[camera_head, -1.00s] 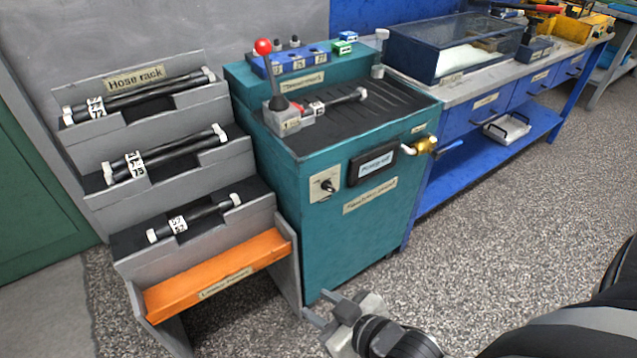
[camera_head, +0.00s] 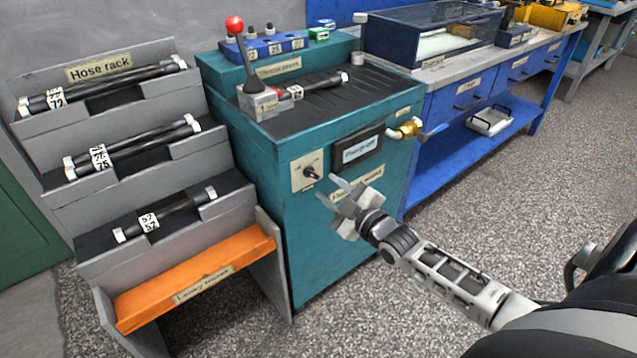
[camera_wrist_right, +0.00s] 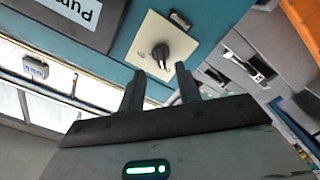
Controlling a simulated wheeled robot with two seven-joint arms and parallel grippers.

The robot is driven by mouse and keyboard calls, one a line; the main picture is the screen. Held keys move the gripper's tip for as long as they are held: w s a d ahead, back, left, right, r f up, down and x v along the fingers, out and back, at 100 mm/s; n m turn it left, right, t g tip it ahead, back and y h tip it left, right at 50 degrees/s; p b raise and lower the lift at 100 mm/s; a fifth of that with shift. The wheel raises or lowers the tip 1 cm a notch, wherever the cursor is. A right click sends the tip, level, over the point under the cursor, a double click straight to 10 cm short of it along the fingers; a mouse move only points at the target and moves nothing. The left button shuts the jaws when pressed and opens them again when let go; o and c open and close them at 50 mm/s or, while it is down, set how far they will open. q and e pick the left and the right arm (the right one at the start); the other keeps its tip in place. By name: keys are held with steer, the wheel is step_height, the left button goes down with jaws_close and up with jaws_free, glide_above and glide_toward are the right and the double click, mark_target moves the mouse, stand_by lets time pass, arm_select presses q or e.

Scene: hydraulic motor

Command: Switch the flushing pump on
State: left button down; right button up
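The teal flushing bench (camera_head: 345,235) has a rotary switch (camera_head: 312,172) with a black knob on a cream plate on its front. In the right wrist view the knob (camera_wrist_right: 160,54) lies just beyond and between my fingertips, apart from them. Its pointer is tilted, and the plate's markings are too small to read. A black-framed display (camera_head: 362,148) right of the switch seems to read "Pump off"; part of it shows in the wrist view (camera_wrist_right: 75,10). My right gripper (camera_head: 338,196) is open and empty in front of the bench, slightly right of and below the switch. My left gripper is out of view.
A brass valve (camera_head: 408,128) with a blue lever sticks out from the bench's right front. The grey hose rack (camera_head: 60,200) with several hoses and an orange tray (camera_head: 195,283) stands close on the left. Floor in front is clear.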

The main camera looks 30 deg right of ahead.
mark_target(315, 177)
steer(key=w, duration=0.5)
steer(key=shift+a+b, duration=0.2)
steer(key=shift+b, duration=0.2)
jaws_close()
